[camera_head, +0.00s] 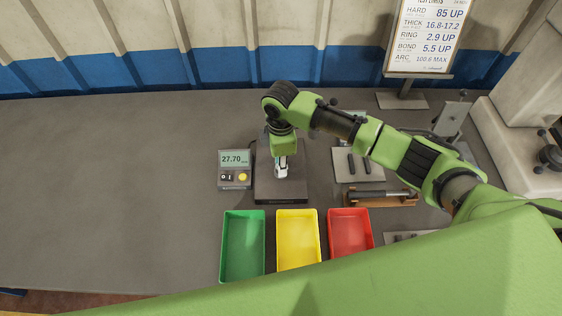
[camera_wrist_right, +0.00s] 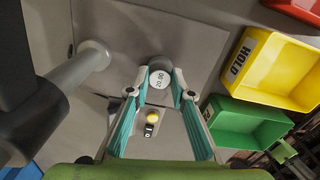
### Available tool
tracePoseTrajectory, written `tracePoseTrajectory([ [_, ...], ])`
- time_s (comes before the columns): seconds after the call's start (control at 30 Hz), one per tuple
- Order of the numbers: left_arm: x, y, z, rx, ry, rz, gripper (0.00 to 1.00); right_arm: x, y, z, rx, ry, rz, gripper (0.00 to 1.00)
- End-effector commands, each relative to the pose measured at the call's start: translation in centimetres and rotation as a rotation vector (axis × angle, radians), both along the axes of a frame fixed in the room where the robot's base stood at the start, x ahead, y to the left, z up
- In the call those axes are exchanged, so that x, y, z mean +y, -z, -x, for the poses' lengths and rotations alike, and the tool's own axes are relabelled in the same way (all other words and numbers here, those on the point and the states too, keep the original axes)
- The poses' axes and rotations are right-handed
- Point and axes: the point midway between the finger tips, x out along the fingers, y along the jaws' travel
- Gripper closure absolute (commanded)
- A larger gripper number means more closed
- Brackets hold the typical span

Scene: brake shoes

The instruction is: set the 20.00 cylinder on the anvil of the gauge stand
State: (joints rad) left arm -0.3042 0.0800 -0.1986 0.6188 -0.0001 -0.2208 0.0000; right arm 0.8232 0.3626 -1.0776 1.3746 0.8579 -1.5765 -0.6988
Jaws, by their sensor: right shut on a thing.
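The 20.00 cylinder (camera_wrist_right: 160,79) shows its pale end face with the number upside down, between my right fingertips in the right wrist view. My right gripper (camera_wrist_right: 161,84) is shut on it; in the head view the gripper (camera_head: 281,170) points down over the gauge stand (camera_head: 264,195). The stand's flat plate (camera_wrist_right: 202,30) and round post (camera_wrist_right: 85,68) show in the wrist view. A grey round part, perhaps the anvil (camera_wrist_right: 160,62), shows just behind the cylinder. I cannot tell whether the two touch. The readout (camera_head: 234,159) shows 27.70. My left gripper is out of view.
Green (camera_head: 225,248), yellow (camera_head: 298,263) and red (camera_head: 350,212) bins stand in front of the stand. A wooden holder (camera_head: 408,200) and plates lie to the right. A limits board (camera_head: 424,35) stands behind. The left of the table is clear.

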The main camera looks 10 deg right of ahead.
Motion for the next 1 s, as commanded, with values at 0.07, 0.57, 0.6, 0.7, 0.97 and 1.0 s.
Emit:
tracePoseTrajectory([
  [0.07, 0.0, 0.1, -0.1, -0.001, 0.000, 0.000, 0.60, 0.0, 0.2, 0.0, 0.000, 0.001, 0.000, 1.00],
  [0.57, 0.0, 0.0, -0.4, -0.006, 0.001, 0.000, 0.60, 0.0, 0.0, 0.0, 0.000, 0.001, 0.000, 0.62],
  [0.6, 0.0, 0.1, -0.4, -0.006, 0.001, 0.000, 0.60, 0.0, -0.2, 0.0, -0.001, 0.001, -0.001, 0.62],
  [0.7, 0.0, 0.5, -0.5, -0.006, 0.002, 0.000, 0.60, 0.0, -1.4, -0.1, -0.002, 0.001, -0.002, 0.62],
  [0.97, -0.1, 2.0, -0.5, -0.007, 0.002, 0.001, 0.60, 0.0, -6.9, -0.1, -0.004, 0.000, -0.002, 0.62],
  [1.0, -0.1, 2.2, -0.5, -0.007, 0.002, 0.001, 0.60, 0.0, -7.7, -0.1, -0.005, -0.001, -0.002, 0.62],
])
